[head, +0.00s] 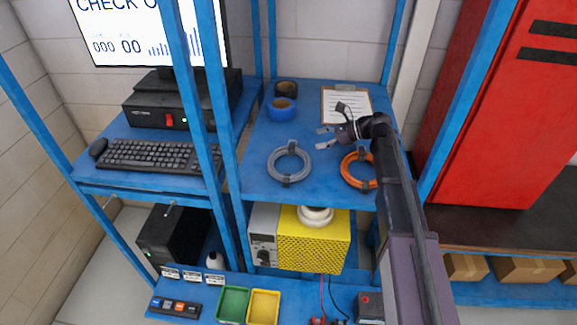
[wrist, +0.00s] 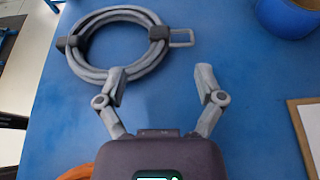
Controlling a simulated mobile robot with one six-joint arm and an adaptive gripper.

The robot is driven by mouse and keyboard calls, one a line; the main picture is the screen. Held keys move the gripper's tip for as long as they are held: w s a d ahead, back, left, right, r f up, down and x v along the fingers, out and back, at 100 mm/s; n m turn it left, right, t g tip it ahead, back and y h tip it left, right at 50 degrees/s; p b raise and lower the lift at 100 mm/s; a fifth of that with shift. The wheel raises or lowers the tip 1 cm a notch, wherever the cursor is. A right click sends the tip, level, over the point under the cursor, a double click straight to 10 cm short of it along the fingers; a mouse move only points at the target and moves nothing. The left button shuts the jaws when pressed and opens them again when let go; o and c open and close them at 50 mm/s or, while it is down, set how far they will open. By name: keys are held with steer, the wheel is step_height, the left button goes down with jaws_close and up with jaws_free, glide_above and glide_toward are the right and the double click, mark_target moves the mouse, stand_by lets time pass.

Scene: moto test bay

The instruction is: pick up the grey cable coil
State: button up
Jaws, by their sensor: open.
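The grey cable coil (head: 272,164) lies flat on the blue upper shelf in the head view, with dark clips at its top and bottom. In the wrist view the grey cable coil (wrist: 82,60) is at the upper left, with a clip on each side and a small loop sticking out on its right. My gripper (head: 322,138) is above the shelf, to the right of and slightly behind the coil. In the wrist view my gripper (wrist: 161,78) is open and empty, its left fingertip close to the coil's lower right edge in the picture.
An orange cable coil (head: 350,177) lies under my arm on the right. A blue tape roll (head: 281,110) and a black one (head: 286,89) stand at the back. A clipboard (head: 358,99) lies behind my gripper. Blue posts (head: 229,100) bound the shelf's left side.

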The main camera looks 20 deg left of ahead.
mark_target(292, 146)
steer(key=shift+b+x, duration=0.65)
steer(key=shift+x, duration=1.65)
steer(key=shift+a+f, duration=0.1)
steer(key=shift+b+x, duration=1.05)
steer(key=shift+x, duration=1.4)
steer(key=shift+s, duration=0.1)
jaws_close()
